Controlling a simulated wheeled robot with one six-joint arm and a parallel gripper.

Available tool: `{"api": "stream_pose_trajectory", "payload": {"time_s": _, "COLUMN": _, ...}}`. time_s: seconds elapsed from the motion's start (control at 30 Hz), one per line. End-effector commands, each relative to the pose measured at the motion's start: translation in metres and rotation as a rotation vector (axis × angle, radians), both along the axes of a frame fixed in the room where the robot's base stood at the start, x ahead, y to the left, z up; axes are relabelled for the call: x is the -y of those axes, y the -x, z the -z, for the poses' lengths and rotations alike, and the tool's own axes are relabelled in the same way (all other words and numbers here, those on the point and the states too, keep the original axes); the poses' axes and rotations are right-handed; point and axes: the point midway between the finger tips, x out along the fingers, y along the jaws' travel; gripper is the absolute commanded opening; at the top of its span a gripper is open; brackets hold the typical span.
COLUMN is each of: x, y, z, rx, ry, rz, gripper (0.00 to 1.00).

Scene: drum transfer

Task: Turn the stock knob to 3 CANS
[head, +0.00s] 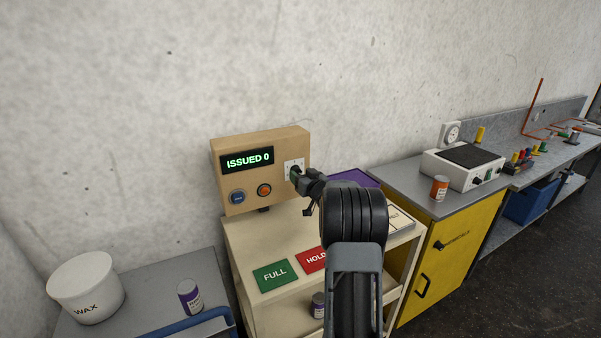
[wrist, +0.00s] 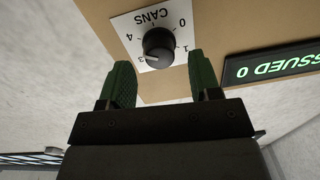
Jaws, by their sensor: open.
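The black stock knob (wrist: 158,45) sits on a white plate (wrist: 128,22) marked CANS, which appears inverted in the wrist view. The numbers 0, 1, 3 and 4 are readable around it. A pale mark on the knob seems to lie toward the 3, but its exact setting is hard to tell. My gripper (wrist: 159,60) is open, with its green fingers to either side of the knob and gaps between. In the head view my gripper (head: 297,178) is at the plate (head: 288,170) and hides the knob. The tan dispenser box (head: 290,142) has a display (head: 247,160) reading ISSUED 0.
A blue button (head: 238,197) and an orange button (head: 264,190) are left of the plate. Below, a cream cart (head: 243,243) carries green FULL (head: 275,276) and red HOLD (head: 311,260) pads. A yellow cabinet (head: 440,262) stands right; a WAX tub (head: 85,285) stands left.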

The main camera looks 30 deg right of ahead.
Motion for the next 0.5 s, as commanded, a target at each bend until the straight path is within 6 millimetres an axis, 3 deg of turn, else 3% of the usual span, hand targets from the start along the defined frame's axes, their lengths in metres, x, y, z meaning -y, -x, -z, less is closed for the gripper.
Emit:
{"api": "stream_pose_trajectory", "payload": {"time_s": 0.2, "x": 0.0012, "y": -0.0112, "z": -0.0001, "rx": 0.000, "ry": -0.001, "rz": 0.001, "gripper": 0.57}}
{"api": "stream_pose_trajectory", "payload": {"time_s": 0.5, "x": 0.0011, "y": -0.0122, "z": 0.0004, "rx": 0.000, "ry": 0.000, "rz": 0.001, "gripper": 0.57}}
